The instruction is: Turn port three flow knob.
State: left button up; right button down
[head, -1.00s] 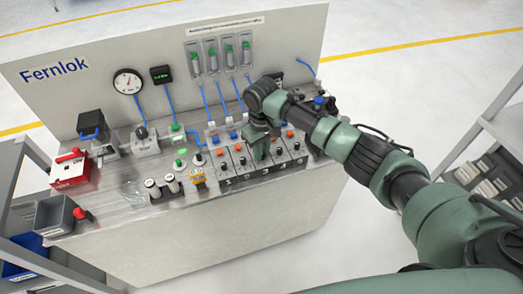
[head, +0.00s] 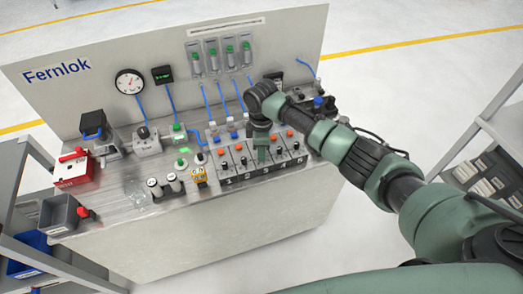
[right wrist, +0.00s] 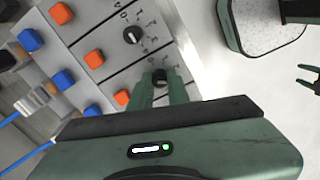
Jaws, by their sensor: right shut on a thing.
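My right gripper (head: 262,153) points down at the row of numbered port panels (head: 228,166) on the bench. It covers the middle panel, so that knob is hidden in the head view. In the right wrist view, the green fingers (right wrist: 160,90) are shut on a black knob (right wrist: 160,76) with dial marks beside it. A neighbouring black flow knob (right wrist: 132,35) with a white pointer line is uncovered. At the right edge of the wrist view, two small green prongs (right wrist: 307,77) stand apart; they look like my left gripper, which the head view does not show.
Orange buttons (right wrist: 94,58) and blue buttons (right wrist: 64,80) sit close to the knobs. A yellow device (head: 199,177) stands left of the panels. A gauge (head: 130,82) and flow tubes (head: 229,55) are on the backboard. Grey shelving (head: 497,130) stands at the right.

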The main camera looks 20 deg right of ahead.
jog(key=n, duration=0.3)
jog(key=shift+n, duration=0.4)
jog(key=n, duration=0.3)
jog(key=shift+n+b, duration=0.3)
jog(key=n, duration=0.3)
jog(key=shift+n, duration=0.3)
jog(key=shift+n+b, duration=0.65)
jog(key=shift+n, duration=1.25)
jog(key=c, duration=1.3)
grip_release()
jog(key=shift+c, duration=0.2)
